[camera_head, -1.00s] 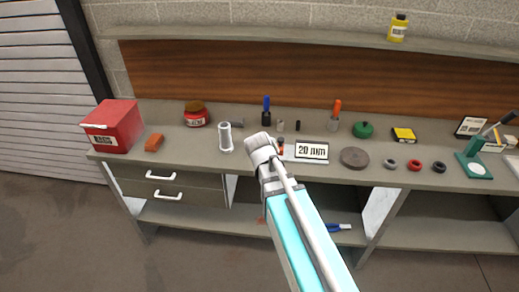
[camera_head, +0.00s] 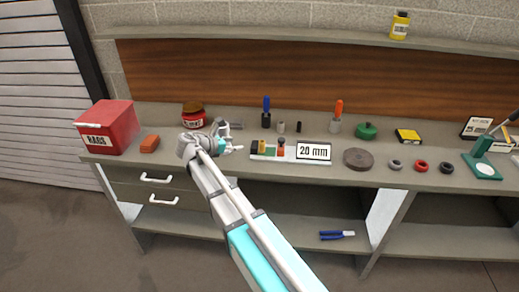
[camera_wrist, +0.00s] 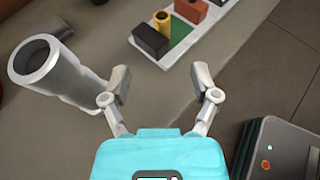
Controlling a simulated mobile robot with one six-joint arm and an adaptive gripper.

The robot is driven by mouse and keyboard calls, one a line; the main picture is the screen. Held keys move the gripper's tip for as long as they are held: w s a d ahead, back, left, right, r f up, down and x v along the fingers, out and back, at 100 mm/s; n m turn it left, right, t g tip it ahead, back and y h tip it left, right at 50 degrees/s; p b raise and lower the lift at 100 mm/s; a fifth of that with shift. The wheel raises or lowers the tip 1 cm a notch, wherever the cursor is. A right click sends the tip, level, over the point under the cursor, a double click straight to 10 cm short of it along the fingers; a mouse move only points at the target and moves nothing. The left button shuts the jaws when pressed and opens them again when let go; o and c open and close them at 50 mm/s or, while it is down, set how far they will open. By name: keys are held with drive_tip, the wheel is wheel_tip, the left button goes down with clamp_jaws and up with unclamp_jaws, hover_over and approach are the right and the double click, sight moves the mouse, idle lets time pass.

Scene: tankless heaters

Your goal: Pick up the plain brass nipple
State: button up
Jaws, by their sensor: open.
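A brass-coloured cylinder (camera_head: 262,146), which looks like the plain brass nipple, stands upright in a pale tray (camera_head: 276,158) on the bench. In the wrist view the brass nipple (camera_wrist: 162,20) stands at the top, between a black block (camera_wrist: 150,40) and a red-brown block (camera_wrist: 191,10), beside a green patch. My gripper (camera_head: 231,138) is left of the tray, its fingers spread and empty. In the wrist view my gripper (camera_wrist: 160,82) points toward the tray, apart from the nipple. Bare grey bench shows between the fingers.
A "20 mm" sign (camera_head: 314,151) stands at the tray's right end. A red rags box (camera_head: 107,127) and an orange block (camera_head: 150,143) are left. A shelf (camera_head: 300,40) runs above.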

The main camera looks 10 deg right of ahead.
drive_tip(key=shift+d, duration=0.1)
idle(0.3)
drive_tip(key=b, duration=0.3)
approach(261, 141)
drive_tip(key=x, duration=0.4)
drive_tip(key=shift+f, duration=0.3)
drive_tip(key=shift+w+d+f, duration=0.15)
drive_tip(key=shift+w+d, duration=0.05)
drive_tip(key=shift+d, duration=0.25)
drive_tip(key=shift+b+x, duration=1)
drive_tip(key=shift+x, duration=1.65)
drive_tip(key=shift+c, duration=0.2)
clamp_jaws()
